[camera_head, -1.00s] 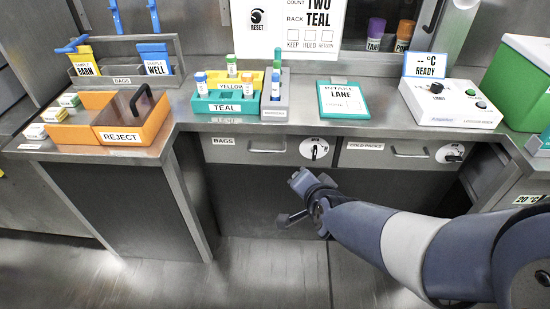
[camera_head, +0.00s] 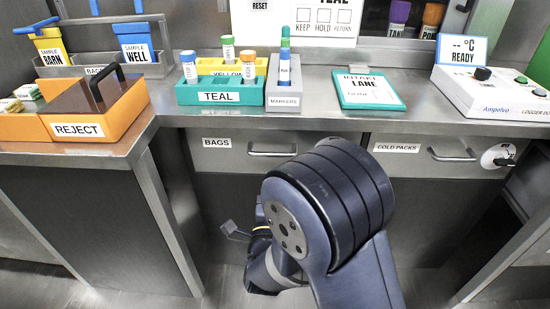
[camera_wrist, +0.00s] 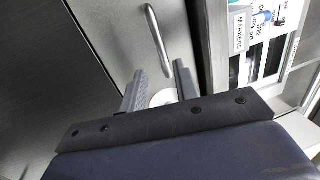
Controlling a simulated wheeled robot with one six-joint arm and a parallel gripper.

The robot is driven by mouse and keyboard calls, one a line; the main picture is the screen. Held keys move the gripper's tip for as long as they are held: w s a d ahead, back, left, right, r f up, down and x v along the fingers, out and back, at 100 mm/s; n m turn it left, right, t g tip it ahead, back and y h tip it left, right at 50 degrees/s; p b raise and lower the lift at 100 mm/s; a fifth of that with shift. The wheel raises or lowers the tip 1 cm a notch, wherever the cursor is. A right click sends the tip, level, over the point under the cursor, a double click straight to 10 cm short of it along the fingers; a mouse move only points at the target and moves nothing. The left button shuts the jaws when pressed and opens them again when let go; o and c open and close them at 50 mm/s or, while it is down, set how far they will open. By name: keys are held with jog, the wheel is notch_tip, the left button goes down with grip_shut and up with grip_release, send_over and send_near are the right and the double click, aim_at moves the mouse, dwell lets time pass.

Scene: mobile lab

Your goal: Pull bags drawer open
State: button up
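The bags drawer (camera_head: 222,160) is a grey drawer under the counter, labelled BAGS, and looks closed. Its metal bar handle (camera_head: 272,150) shows left of my arm; the drawer's round white latch is hidden behind my arm in the head view. In the wrist view the handle (camera_wrist: 157,40) lies just beyond my gripper (camera_wrist: 159,68). The two grey fingers are apart with nothing held. Part of a white round latch (camera_wrist: 163,98) shows between them. In the head view my arm hides most of the gripper.
The cold packs drawer (camera_head: 412,158) is closed to the right, with its own handle and latch. An orange reject bin (camera_head: 120,118), a teal rack (camera_head: 190,95), a markers holder (camera_head: 284,100) and a logger box (camera_head: 500,95) stand on the counter above.

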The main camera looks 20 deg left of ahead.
aim_at(272, 153)
jog(key=b+x, duration=0.1)
jog(key=x, duration=0.9)
jog(key=shift+w, duration=0.1)
jog(key=shift+c, duration=0.3)
grip_shut()
